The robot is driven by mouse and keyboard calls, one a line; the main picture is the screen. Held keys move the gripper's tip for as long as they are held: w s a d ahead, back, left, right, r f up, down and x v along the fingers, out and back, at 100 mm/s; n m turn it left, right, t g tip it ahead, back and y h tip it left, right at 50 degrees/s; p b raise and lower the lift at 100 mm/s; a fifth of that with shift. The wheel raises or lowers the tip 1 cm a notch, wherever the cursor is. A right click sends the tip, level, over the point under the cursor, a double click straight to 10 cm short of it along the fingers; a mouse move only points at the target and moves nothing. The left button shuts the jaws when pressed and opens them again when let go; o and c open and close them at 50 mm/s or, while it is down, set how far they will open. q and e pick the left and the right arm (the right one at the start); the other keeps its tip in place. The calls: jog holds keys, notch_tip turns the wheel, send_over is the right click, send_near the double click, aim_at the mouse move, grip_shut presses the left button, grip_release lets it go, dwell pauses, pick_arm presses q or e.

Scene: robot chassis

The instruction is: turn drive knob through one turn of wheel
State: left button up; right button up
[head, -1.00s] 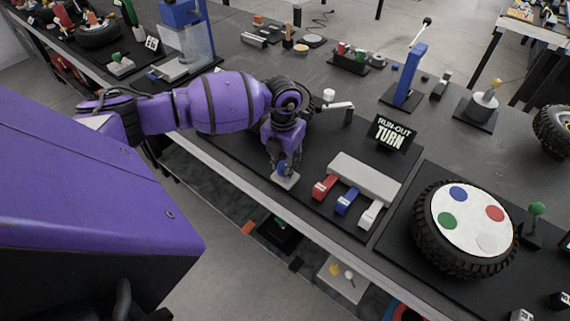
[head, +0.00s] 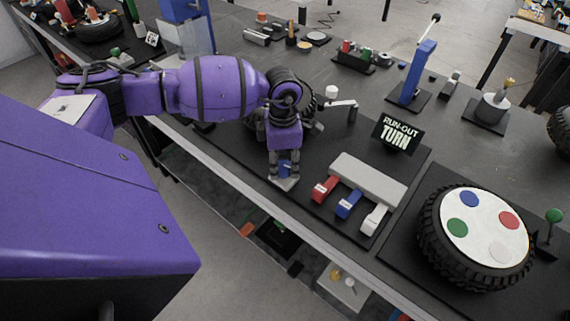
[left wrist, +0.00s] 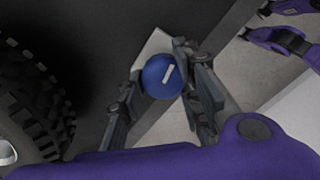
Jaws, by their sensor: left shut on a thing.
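The drive knob is a round blue knob (head: 285,168) with a white mark, on a pale grey base plate (head: 284,184) at the table's front edge. In the left wrist view the knob (left wrist: 160,78) sits between the fingers, its white mark slanting. My left gripper (head: 284,172) reaches down from above and is shut on the knob. The black-tyred wheel (head: 313,127) behind the gripper is mostly hidden by my arm; its knobbly tyre (left wrist: 30,105) fills the left of the left wrist view. My right gripper is not seen in the head view.
A "RUN-OUT TURN" sign (head: 397,134) stands right of the wheel. Red (head: 325,189), blue (head: 349,204) and white (head: 376,219) levers stick out of a grey block (head: 368,179) close right of the gripper. A tyre with coloured discs (head: 478,240) lies further right.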

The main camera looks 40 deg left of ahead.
pick_arm(q)
jog(key=m, duration=0.1)
jog(key=m+b, duration=0.1)
jog(key=m, duration=0.1)
jog(key=shift+a+f+m+b, duration=0.15)
jog(key=shift+a+m+b, duration=0.05)
jog(key=shift+m+b, duration=0.1)
jog(key=m+b, duration=0.1)
jog(key=m, duration=0.2)
jog(key=shift+w+m+b, duration=0.1)
jog(key=shift+m+b, duration=0.2)
jog(key=shift+b, duration=0.05)
jog(key=shift+d+m, duration=0.1)
jog(key=shift+m, duration=0.3)
jog(key=shift+r, duration=0.2)
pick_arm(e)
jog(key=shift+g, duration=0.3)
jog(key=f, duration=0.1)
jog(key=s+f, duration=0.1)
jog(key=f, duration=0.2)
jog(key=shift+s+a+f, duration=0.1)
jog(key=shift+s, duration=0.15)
pick_arm(q)
jog(key=shift+w+r+m, duration=0.1)
jog(key=shift+m, duration=0.2)
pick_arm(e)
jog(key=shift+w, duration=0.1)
